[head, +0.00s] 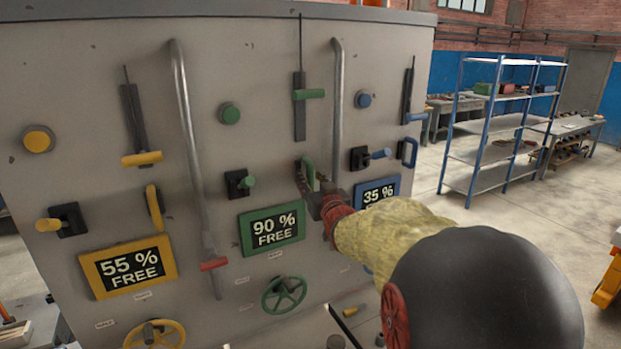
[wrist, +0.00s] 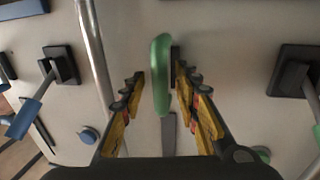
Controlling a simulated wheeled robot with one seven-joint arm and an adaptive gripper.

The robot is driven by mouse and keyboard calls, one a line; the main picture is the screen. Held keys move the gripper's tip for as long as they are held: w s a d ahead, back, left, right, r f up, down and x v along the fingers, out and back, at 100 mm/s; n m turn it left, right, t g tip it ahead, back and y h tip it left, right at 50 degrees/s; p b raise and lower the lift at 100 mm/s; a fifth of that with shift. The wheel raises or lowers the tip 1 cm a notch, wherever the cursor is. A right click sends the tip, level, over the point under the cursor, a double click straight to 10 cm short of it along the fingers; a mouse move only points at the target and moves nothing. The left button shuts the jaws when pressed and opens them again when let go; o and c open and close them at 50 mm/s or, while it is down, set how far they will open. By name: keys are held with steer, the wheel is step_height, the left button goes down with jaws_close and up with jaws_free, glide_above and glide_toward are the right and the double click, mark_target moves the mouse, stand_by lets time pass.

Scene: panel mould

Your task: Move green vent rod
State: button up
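A green upright loop handle (head: 309,172) is on the panel, right of the 90 % FREE sign. In the wrist view the green handle (wrist: 160,75) lies between the two fingers. My gripper (head: 313,190) is open around it; the right finger is close to it, and a gap shows on the left. Above is a dark vertical slide with a thin rod and a green crossbar (head: 309,94). Which green part is the vent rod, I cannot tell. The slide's lower end (wrist: 168,132) shows in the wrist view. My gripper hides part of the loop handle.
Grey pipes (head: 338,100) and (head: 190,130) run down the panel on both sides. A blue lever (head: 376,156) is to the right. Open floor lies right of the panel.

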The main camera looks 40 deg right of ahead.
steer(key=shift+w+d, duration=0.15)
steer(key=shift+w, duration=0.15)
steer(key=shift+c, duration=0.2)
steer(key=c, duration=0.8)
